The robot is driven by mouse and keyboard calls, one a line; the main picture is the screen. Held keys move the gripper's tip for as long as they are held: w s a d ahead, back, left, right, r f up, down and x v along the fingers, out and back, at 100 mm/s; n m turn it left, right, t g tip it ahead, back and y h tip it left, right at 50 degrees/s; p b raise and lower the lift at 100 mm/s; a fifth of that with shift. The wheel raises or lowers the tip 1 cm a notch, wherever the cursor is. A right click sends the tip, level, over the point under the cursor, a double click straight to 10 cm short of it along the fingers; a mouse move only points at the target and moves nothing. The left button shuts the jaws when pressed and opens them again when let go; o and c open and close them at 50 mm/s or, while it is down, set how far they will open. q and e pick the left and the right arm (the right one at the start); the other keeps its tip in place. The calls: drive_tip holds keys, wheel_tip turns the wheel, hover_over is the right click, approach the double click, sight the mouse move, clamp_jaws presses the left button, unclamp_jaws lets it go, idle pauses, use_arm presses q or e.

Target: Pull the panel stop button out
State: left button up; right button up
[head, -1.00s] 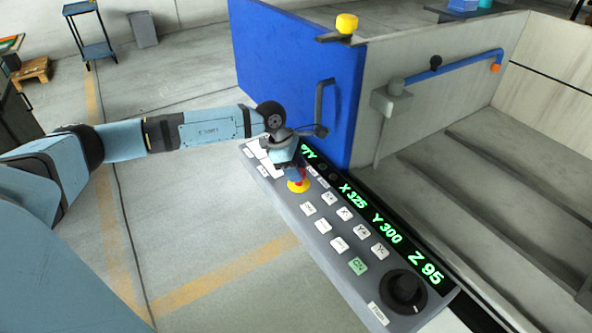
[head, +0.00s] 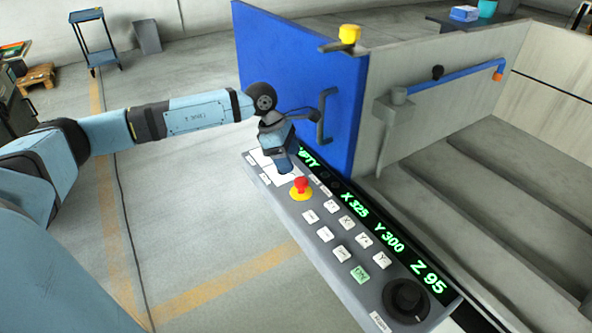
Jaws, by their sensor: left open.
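The panel stop button (head: 301,185) is a red mushroom head on a yellow base, on the grey sloping control panel (head: 335,268). My left gripper (head: 286,172) is open and empty, with its fingers pointing down just above and to the left of the button. In the picture it is apart from the red head, which shows fully. My right gripper is not in view.
The panel carries several white keys, a green key (head: 360,274), a black knob (head: 406,297) and a green-lit display (head: 390,240). A blue door (head: 290,70) with a handle (head: 325,115) stands right behind my gripper. Floor left of the panel is clear.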

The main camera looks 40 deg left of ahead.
use_arm(q)
drive_tip(key=v, duration=0.7)
idle(0.4)
